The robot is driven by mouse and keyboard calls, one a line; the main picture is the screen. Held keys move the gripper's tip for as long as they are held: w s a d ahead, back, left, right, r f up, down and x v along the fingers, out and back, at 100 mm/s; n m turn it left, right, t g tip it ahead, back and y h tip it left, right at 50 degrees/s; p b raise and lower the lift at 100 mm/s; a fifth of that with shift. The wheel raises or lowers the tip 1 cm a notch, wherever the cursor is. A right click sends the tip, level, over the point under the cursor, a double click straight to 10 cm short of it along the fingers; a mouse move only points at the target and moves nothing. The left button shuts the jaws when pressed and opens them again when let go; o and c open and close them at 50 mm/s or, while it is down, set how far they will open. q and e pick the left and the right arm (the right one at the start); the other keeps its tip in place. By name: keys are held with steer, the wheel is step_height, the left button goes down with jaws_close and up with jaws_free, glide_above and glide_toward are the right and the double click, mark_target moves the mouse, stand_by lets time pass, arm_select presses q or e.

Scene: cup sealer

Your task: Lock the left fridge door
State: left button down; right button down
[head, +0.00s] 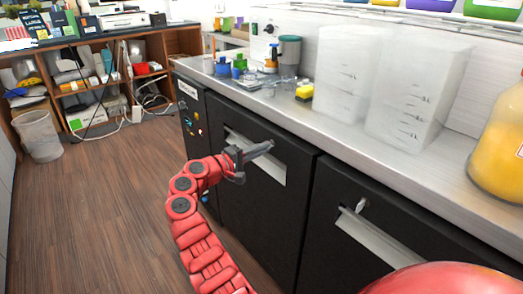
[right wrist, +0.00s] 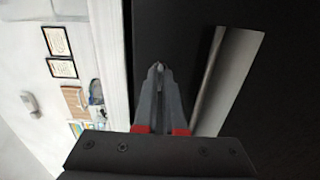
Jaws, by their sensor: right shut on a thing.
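The left fridge door (head: 262,205) is a black panel under the steel counter and looks closed. Its pale recessed handle (head: 272,172) also shows in the right wrist view (right wrist: 228,75), to the right of my fingers. My right gripper (head: 266,147) is at the upper part of this door, in front of the handle's top edge. In the right wrist view its fingers (right wrist: 160,68) come together on a small metal piece (right wrist: 161,65) at the door face. The fingertips hide most of this piece, so its turn cannot be told. My left gripper is not in view.
The right fridge door (head: 340,240) has a similar handle and a small metal lock piece (head: 362,205). The counter (head: 310,120) above holds clear containers (head: 412,100), a yellow jar (head: 502,145) and small bottles. The wood floor (head: 95,215) at left is open.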

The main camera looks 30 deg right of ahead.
steer(key=c, duration=1)
jaws_free()
steer(key=s+a+p, duration=0.1)
steer(key=a, duration=1.6)
steer(key=shift+s+a, duration=0.15)
steer(key=shift+s, duration=0.05)
